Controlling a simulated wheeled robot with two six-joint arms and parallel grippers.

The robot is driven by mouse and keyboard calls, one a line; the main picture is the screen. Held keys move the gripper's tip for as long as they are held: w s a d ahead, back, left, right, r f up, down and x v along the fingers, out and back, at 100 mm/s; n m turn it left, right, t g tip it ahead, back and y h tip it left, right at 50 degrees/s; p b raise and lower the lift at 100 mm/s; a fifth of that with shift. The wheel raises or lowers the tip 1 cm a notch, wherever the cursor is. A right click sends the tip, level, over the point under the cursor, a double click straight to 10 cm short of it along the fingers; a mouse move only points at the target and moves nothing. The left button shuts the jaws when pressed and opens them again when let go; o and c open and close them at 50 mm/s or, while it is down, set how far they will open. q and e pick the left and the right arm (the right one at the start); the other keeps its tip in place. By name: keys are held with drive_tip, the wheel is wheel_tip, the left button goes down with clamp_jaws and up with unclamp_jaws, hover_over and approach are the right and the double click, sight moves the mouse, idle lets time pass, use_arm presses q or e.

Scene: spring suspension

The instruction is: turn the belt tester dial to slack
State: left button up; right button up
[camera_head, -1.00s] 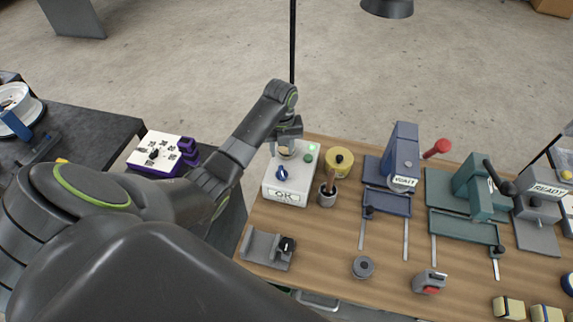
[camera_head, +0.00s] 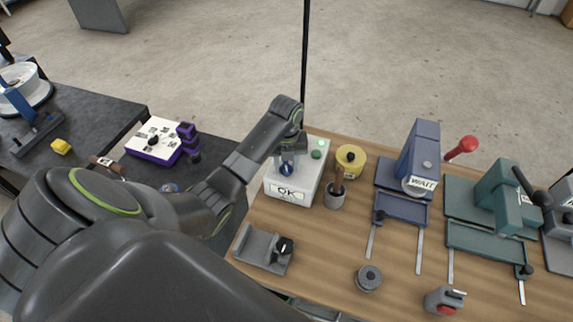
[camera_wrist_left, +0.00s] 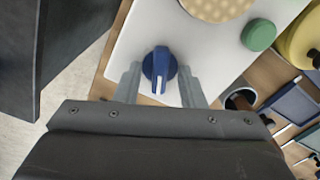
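A white box (camera_head: 318,178) with an "OK" display stands at the left end of the wooden bench. It carries a blue dial (camera_head: 286,169) and a green button (camera_head: 316,154). My left gripper (camera_head: 287,163) is over this box. In the left wrist view, its two fingers (camera_wrist_left: 160,88) are apart, one on each side of the blue dial (camera_wrist_left: 158,66), with gaps visible. The dial's white pointer faces the gripper's palm. No slack label is readable. Another dial, black (camera_head: 154,140), sits on a white-and-purple box (camera_head: 160,152) to the left. My right gripper is out of view.
A yellow cylinder (camera_head: 351,158) and a grey cup of tools (camera_head: 335,196) stand close right of the box. A grey bracket (camera_head: 263,249) lies in front. Blue (camera_head: 420,160) and green (camera_head: 500,197) presses stand farther right.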

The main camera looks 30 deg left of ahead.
use_arm(q)
clamp_jaws()
idle(0.4)
